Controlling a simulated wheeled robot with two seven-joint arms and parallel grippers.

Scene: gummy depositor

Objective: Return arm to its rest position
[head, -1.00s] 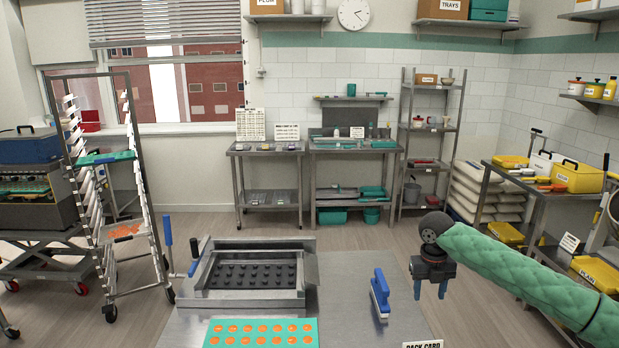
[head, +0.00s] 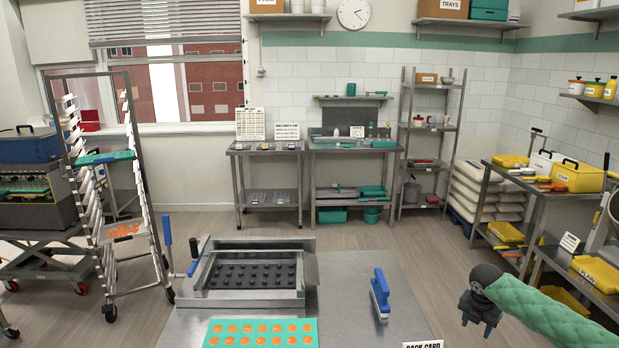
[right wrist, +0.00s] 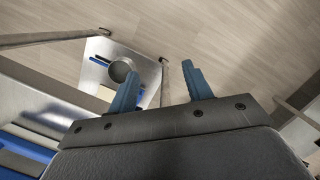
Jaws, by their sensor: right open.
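My right gripper (head: 477,328) hangs at the lower right of the head view, past the right edge of the steel table (head: 350,275). Its arm comes in from the right in a green quilted sleeve. In the right wrist view the two blue fingers (right wrist: 160,88) stand apart with nothing between them, so it is open and empty. My left gripper does not show in the head view.
On the table stand a depositor frame with a dark mould (head: 250,274), a green sheet of orange gummies (head: 262,332) and a blue-handled tool (head: 380,294). Steel benches with yellow bins (head: 577,176) stand at the right. A tray rack (head: 118,190) stands left.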

